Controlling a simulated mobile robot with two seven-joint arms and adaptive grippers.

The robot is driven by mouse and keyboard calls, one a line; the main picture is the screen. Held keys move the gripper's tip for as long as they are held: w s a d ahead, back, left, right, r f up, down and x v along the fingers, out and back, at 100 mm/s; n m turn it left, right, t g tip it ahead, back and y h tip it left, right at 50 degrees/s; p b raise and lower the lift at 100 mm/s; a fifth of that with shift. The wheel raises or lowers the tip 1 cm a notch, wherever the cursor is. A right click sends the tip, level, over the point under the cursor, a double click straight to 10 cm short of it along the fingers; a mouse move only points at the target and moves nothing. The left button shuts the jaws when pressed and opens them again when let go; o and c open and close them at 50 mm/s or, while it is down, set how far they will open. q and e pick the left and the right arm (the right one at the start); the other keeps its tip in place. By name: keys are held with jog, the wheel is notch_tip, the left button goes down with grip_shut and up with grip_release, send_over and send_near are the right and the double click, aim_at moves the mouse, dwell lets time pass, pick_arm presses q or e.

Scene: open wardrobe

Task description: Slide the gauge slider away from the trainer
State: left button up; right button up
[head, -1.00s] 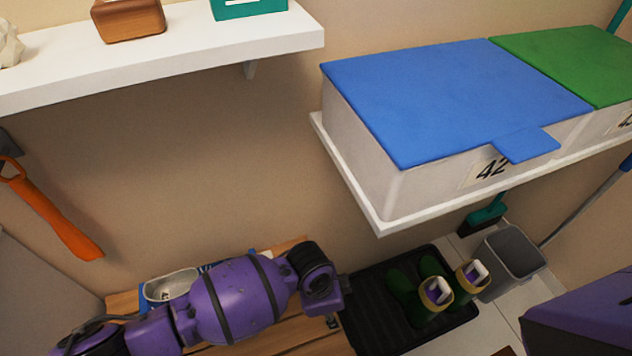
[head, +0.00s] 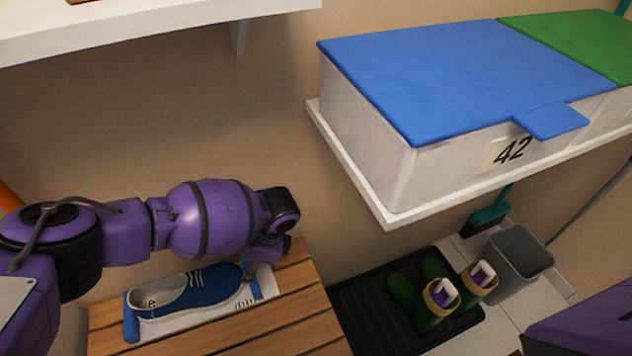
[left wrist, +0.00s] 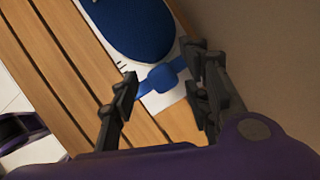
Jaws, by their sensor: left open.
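A blue trainer (head: 200,289) with white stripes lies on the white foot gauge (head: 182,322), on the wooden slatted bench. Its toe points right, towards my left gripper, and shows at the top of the left wrist view (left wrist: 132,25). The blue gauge slider (left wrist: 163,79) crosses the white board just off the toe; I cannot tell whether they touch. My left gripper (left wrist: 160,84) is open, with its fingers on either side of the slider. In the head view, my left wrist partly hides the gripper and slider. My right gripper is not in view.
The bench (head: 295,318) has bare slats in front of the gauge. A black tray (head: 375,305) with green boots (head: 437,295) and a grey bin (head: 517,262) stand to the right. A shelf (head: 375,207) with a blue-lidded box (head: 455,80) juts out above; the wall is close behind.

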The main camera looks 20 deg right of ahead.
pick_arm(q)
jog(key=shift+w+a+f, duration=0.1)
jog(key=shift+a+f, duration=0.15)
jog(key=shift+f, duration=0.45)
grip_shut()
jog(key=shift+s+d+f, duration=0.1)
jog(key=shift+s+d, duration=0.05)
jog(key=shift+d, duration=0.75)
jog(key=shift+s+d, duration=0.1)
jog(key=shift+d, duration=0.8)
jog(key=shift+c, duration=0.7)
grip_release()
jog(key=shift+o, duration=0.7)
jog(key=shift+w, duration=0.1)
